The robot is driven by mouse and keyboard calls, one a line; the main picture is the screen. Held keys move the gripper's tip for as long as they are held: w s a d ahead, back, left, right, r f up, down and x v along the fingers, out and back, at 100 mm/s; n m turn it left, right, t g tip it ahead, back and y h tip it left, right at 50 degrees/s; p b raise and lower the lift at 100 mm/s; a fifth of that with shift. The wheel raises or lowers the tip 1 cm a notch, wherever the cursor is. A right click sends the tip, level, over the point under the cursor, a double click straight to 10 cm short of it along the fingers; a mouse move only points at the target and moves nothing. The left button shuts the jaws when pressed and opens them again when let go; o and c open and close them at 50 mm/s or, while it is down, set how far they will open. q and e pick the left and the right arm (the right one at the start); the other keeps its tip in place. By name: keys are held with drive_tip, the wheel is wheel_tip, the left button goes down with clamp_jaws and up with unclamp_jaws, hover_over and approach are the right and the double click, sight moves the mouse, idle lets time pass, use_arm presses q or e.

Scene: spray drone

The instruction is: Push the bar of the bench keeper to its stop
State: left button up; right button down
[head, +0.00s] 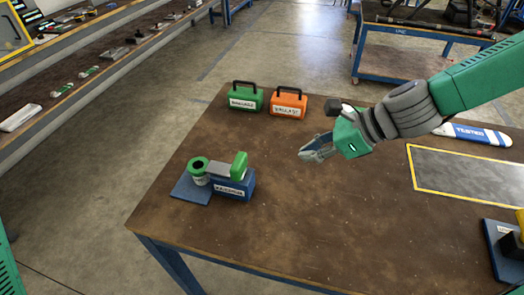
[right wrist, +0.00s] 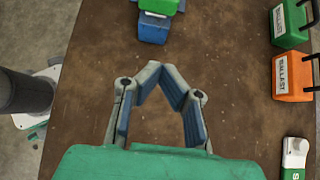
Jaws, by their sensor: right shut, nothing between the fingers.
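The bench keeper (head: 234,186) is a blue block with a white label, on the left part of the brown table. A grey bar (head: 222,171) runs between its green upright end and a green ring over a white cup on a blue plate. In the right wrist view part of the keeper (right wrist: 152,28) shows at the top, cut off by the edge. My right gripper (head: 303,154) is shut and empty, above the table, to the right of the keeper and apart from it. Its fingers (right wrist: 160,72) also show in the wrist view. My left gripper is not in view.
A green case (head: 244,97) and an orange ballast case (head: 288,104) stand at the table's back edge. A yellow-edged grey panel (head: 462,178) lies at the right. The table (head: 290,220) is clear between the keeper and my right gripper.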

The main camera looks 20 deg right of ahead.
sight(235, 159)
drive_tip(key=b+x, duration=0.1)
drive_tip(key=x, duration=0.3)
drive_tip(key=a+r+b+x, duration=0.1)
drive_tip(key=x, duration=0.3)
drive_tip(key=b+x, duration=0.1)
drive_tip(key=x, duration=0.3)
drive_tip(key=shift+w+a+r, duration=0.2)
drive_tip(key=shift+r, duration=0.05)
drive_tip(key=shift+w+a+r, duration=0.1)
drive_tip(key=shift+w+a, duration=0.1)
drive_tip(key=shift+a, duration=1.2)
drive_tip(key=shift+w, duration=0.3)
drive_tip(key=shift+w+a, duration=1.1)
drive_tip(key=shift+a, duration=0.3)
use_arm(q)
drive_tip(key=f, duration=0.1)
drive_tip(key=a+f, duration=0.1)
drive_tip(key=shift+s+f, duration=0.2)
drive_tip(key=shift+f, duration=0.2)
use_arm(e)
drive_tip(key=shift+a+r, duration=0.1)
drive_tip(key=shift+a, duration=0.15)
drive_tip(key=shift+d, duration=0.1)
